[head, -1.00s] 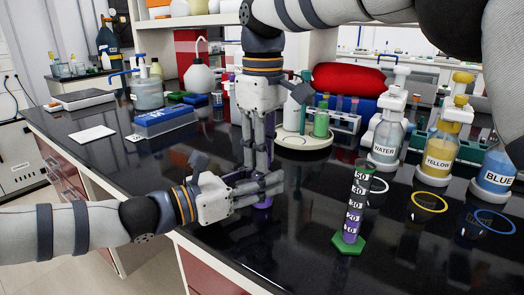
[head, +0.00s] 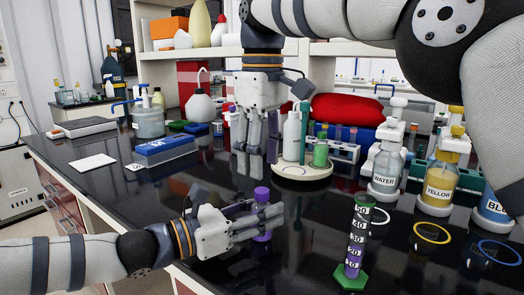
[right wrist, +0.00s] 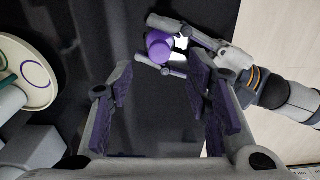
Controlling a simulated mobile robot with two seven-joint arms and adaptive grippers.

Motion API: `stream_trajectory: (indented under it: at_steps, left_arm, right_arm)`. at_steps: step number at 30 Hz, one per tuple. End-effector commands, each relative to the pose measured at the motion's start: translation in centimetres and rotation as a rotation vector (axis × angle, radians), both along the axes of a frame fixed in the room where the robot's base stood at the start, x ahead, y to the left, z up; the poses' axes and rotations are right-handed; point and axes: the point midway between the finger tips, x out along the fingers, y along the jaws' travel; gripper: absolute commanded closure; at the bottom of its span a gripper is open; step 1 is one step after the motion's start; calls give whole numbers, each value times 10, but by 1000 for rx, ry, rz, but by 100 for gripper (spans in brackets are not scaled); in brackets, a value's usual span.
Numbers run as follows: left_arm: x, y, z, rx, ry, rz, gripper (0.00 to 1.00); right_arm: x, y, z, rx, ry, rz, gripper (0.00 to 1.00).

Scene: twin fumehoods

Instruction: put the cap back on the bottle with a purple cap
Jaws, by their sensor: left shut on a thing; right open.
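The purple-capped bottle (head: 262,236) stands upright near the front of the black counter, mostly hidden by the fingers of my left gripper (head: 262,220). This gripper is shut around the bottle's body. The purple cap (head: 262,195) sits on top of the bottle, above the fingers. The cap also shows in the right wrist view (right wrist: 160,45), beyond the fingertips. I cannot tell how tightly it sits. My right gripper (head: 256,168) points down, open and empty, above and behind the bottle, apart from the cap. Its spread fingers show in the right wrist view (right wrist: 160,72).
A graduated cylinder (head: 357,240) with a green base stands to the right. A round tray (head: 302,172) with bottles is behind. WATER (head: 385,165) and YELLOW (head: 438,180) wash bottles stand at the right. The counter's front edge is close to the left gripper.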

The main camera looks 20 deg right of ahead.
Motion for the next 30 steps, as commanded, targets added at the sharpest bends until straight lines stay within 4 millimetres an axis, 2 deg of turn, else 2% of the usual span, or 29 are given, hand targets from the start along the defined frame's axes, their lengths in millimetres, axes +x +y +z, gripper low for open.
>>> stream_trajectory:
  at_steps: [5,13,14,16,17,26,30]
  left_arm:
    - [0,0,-1,1,1,0,100]
    - [0,0,-1,1,1,0,100]
    - [0,0,-1,1,1,0,60]
    - [0,0,-1,1,1,0,44]
    - [0,0,-1,1,1,0,41]
    - [0,1,0,0,1,0,41]
    - [-4,19,0,0,1,3,41]
  right_arm:
    - [0,0,17,-1,1,1,55]
    - [0,0,19,0,2,1,55]
    - [0,0,19,0,2,1,55]
    - [0,0,19,0,2,1,55]
    - [0,0,19,0,1,1,55]
    - [0,0,19,0,1,1,55]
    - [0,0,19,0,1,1,55]
